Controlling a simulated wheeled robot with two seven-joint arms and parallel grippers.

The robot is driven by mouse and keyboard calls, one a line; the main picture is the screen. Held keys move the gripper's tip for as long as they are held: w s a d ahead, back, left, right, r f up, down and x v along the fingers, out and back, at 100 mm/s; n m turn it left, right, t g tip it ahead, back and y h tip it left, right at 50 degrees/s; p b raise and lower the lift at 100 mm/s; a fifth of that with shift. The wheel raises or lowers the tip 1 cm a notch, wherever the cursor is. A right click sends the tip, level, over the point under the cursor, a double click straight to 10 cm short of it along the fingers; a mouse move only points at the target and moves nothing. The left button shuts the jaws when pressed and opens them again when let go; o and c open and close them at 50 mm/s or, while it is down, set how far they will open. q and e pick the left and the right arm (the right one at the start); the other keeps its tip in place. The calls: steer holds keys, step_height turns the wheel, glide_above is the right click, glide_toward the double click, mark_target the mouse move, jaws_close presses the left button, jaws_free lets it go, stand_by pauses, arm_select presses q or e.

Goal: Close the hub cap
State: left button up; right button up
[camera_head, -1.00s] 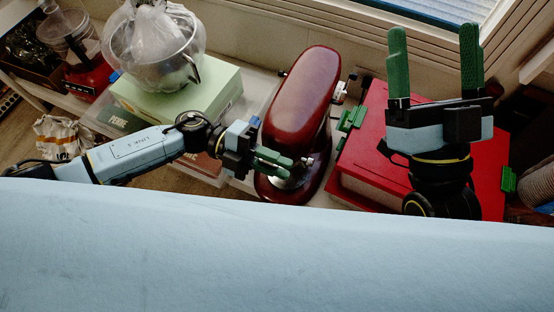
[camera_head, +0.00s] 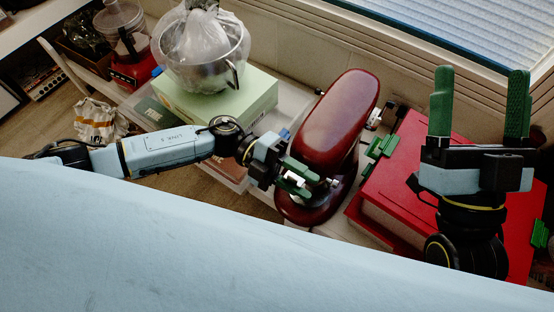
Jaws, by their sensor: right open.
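The dark red stand mixer (camera_head: 335,115) stands on the white shelf, its rounded head tilted away toward the upper right. A small silver part shows at the near end of the head, beside my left fingers; I cannot make out the hub cap itself clearly. My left gripper (camera_head: 298,177) is at this near end, its green fingers close to the silver part and partly hiding it. I cannot tell if they touch it or how far apart they are. My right gripper (camera_head: 480,105) is open and empty, fingers up, above the red box.
A large red box (camera_head: 430,165) with green clips lies right of the mixer. A steel bowl (camera_head: 203,65) holding a plastic bag sits on a pale green box (camera_head: 258,95) to the left. A red food processor (camera_head: 125,40) is at the upper left. The window is behind.

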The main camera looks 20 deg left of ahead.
arm_select(q)
steer(key=p+v, duration=0.1)
steer(key=v, duration=1.2)
steer(key=shift+a+p, duration=0.2)
steer(key=shift+p, duration=0.15)
arm_select(e)
steer(key=f+g, duration=0.1)
steer(key=w+f+g, duration=0.1)
steer(key=shift+w+a+g+h, duration=0.2)
steer(key=shift+w+g+h, duration=0.1)
steer(key=shift+h, duration=0.1)
arm_select(q)
steer(key=shift+w+r, duration=0.1)
steer(key=shift+c, duration=0.4)
